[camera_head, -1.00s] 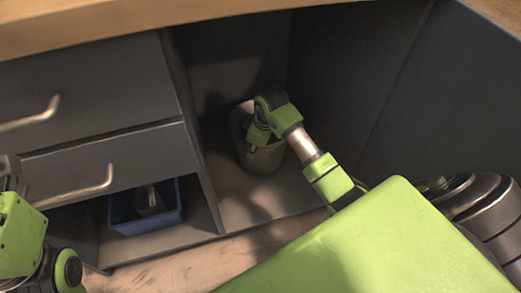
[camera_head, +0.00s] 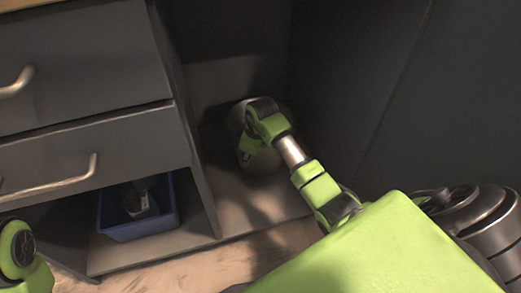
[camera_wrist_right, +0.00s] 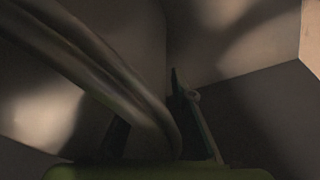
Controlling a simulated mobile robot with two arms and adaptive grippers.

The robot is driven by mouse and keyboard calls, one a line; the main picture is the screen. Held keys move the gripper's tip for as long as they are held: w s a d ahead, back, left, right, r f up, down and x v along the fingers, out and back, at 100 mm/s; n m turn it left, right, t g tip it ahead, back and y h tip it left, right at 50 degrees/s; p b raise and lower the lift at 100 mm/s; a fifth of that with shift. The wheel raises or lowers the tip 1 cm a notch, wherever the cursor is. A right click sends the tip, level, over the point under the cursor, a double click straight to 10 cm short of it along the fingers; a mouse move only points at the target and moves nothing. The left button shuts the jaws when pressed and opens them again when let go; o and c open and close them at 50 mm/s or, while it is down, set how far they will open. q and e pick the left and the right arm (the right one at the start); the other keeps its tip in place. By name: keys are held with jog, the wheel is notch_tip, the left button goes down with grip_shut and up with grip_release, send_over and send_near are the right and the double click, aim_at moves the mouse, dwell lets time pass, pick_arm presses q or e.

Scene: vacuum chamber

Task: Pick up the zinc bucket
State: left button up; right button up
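The zinc bucket (camera_head: 266,160) stands in the open cupboard bay, at the middle of the head view, partly covered by my right arm. My right gripper (camera_head: 246,152) reaches down at the bucket's near left side. In the right wrist view, the bucket's curved rim (camera_wrist_right: 95,65) runs from the upper left down between the two fingers of the right gripper (camera_wrist_right: 150,122). The fingers stand apart with the rim between them; the left finger is partly hidden and I see no clear grip. My left gripper is out of view; only a green left arm part shows at the lower left.
A drawer cabinet with metal handles (camera_head: 50,178) is at the left. A blue bin (camera_head: 138,220) with a grey object in it sits below the drawers. A partition (camera_head: 190,150) bounds the bay on the left and a dark wall (camera_head: 370,90) on the right.

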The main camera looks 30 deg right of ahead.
grip_shut()
jog(key=shift+w+r, duration=0.1)
jog(key=shift+r, duration=0.05)
jog(key=shift+r, duration=0.2)
